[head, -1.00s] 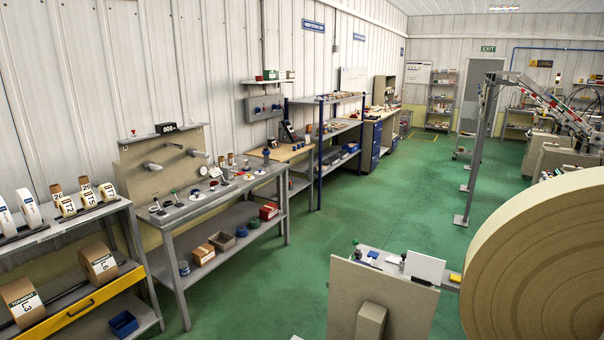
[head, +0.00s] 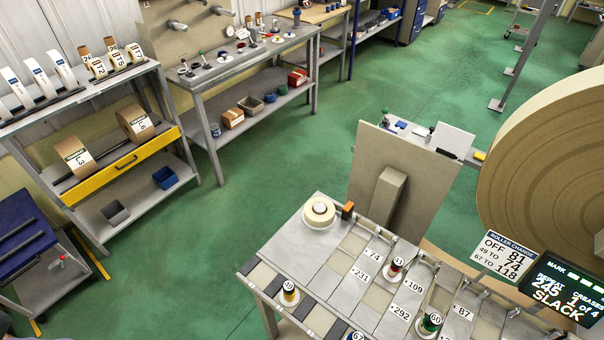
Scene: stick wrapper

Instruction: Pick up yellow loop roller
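A small yellow roller with dark bands and a white numbered top (head: 289,293) stands upright on a white round base. It is near the front left of the grey worktable (head: 310,225) in the lower part of the head view. It looks like the yellow loop roller. A red roller (head: 395,268), a green roller (head: 431,322) and a partly cut-off blue one (head: 356,336) stand to its right on the same table. Neither of my grippers is in view.
A white tape roll (head: 320,211) sits at the table's back left. A sign (head: 502,254) and a dark display (head: 565,288) stand at the right. A beige panel (head: 410,170) and a large roll (head: 550,160) rise behind. Green floor (head: 200,265) is clear on the left.

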